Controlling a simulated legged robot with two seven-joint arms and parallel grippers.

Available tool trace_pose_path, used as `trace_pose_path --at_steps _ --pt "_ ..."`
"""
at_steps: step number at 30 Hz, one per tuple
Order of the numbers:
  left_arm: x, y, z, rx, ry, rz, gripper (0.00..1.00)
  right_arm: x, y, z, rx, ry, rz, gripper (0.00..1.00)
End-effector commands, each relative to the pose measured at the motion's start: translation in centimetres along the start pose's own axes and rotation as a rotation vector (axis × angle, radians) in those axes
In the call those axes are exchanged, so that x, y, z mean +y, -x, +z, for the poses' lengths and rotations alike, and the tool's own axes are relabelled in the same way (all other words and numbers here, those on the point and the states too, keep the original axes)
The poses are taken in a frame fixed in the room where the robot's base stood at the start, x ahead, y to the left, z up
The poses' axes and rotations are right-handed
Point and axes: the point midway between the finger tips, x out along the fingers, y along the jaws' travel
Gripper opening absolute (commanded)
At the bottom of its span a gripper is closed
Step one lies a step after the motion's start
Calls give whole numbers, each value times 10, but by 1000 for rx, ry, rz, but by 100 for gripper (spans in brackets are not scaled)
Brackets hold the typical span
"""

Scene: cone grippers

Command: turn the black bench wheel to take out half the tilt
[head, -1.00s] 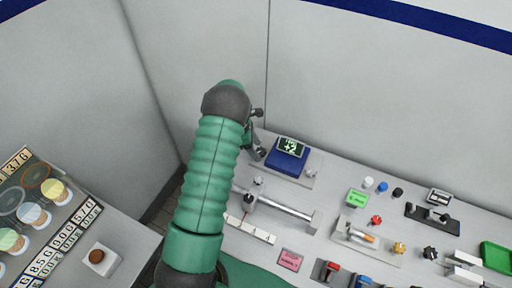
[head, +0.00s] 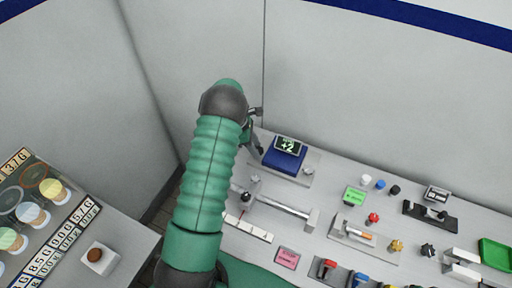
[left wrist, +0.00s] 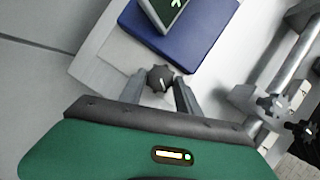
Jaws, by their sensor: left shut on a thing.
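The black wheel (left wrist: 160,78) is a small dark lobed knob with a light mark, between the two fingers of my left gripper (left wrist: 160,92) in the left wrist view. The fingers are shut on it. In the head view, my left gripper (head: 257,147) is at the left side of the blue tilt platform (head: 283,160), and the arm hides the wheel. The platform carries a dark display (head: 288,145) that reads +2. The platform also shows in the left wrist view (left wrist: 198,40). My right gripper is not in view.
A rail (head: 284,206) with small knobs lies in front of the platform. A grey wall (head: 370,95) stands behind.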

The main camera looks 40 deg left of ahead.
Motion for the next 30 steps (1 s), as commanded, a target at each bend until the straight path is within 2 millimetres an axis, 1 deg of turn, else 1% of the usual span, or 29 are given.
trace_pose_path --at_steps 2,21,30 --pt "2 1 -4 6 -34 -12 0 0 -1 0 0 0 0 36" --pt "10 0 -3 9 -528 -214 0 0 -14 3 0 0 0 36" --pt "12 0 -1 10 -682 -276 0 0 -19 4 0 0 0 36"
